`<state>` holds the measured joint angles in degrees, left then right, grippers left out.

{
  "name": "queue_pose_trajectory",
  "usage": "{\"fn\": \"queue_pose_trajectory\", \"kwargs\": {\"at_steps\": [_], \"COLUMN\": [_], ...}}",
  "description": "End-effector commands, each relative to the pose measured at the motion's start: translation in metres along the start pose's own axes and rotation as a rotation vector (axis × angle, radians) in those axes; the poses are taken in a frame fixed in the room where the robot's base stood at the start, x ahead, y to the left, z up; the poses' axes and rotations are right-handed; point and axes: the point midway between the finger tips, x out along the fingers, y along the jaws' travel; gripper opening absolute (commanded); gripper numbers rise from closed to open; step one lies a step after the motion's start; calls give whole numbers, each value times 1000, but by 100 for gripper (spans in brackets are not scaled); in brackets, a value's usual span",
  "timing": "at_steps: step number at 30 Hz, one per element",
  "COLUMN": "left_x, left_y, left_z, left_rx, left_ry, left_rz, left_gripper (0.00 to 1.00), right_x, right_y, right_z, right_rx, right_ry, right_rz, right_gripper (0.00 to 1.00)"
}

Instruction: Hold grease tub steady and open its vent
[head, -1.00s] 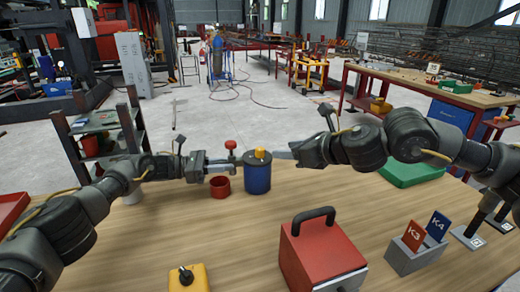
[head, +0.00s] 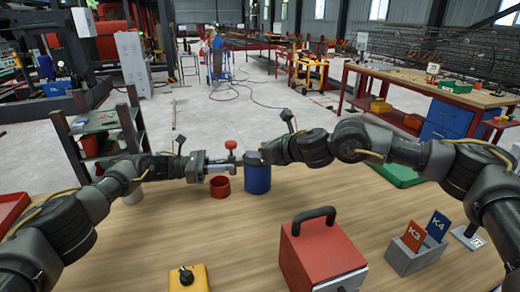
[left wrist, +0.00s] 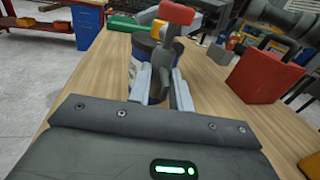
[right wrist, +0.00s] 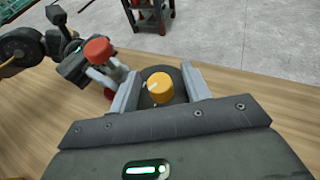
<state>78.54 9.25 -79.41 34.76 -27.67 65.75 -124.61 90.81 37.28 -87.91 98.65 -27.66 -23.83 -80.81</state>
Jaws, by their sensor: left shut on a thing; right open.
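The grease tub (head: 257,180) is a blue cylinder standing upright on the table, with a dark lid. A yellow knob with a pale mark, seemingly the vent (right wrist: 160,88), sits on the lid in the right wrist view. My right gripper (right wrist: 165,84) is open, its fingers on either side of the knob; I cannot tell whether they touch it. In the head view it hides the lid and knob. My left gripper (left wrist: 162,78) is shut on a grey piece below a red knob (head: 231,145), beside the tub. Whether that piece joins the tub is unclear.
A red cup (head: 220,187) stands just left of the tub. A red box with a black handle (head: 322,255), a yellow box with a dark knob (head: 188,279) and a grey card holder (head: 415,256) are nearer. A green tray (head: 400,175) lies right.

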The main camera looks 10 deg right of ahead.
Motion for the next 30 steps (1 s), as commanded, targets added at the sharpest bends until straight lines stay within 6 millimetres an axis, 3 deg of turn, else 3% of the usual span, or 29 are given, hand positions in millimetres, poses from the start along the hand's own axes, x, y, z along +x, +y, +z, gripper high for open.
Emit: {"fn": "queue_pose_trajectory", "kwargs": {"at_steps": [10,21,30], "left_x": [0,0,-1], "left_y": [0,0,0], "left_z": [0,0,0], "left_rx": [0,0,0], "left_ry": [0,0,0], "left_rz": [0,0,0], "left_gripper": [0,0,0], "right_x": [4,4,5], "right_y": [0,0,0], "right_z": [0,0,0], "right_rx": [-1,-1,20], "right_ry": [0,0,5], "right_rz": [1,-1,-49], "right_gripper": [48,3,3]}}
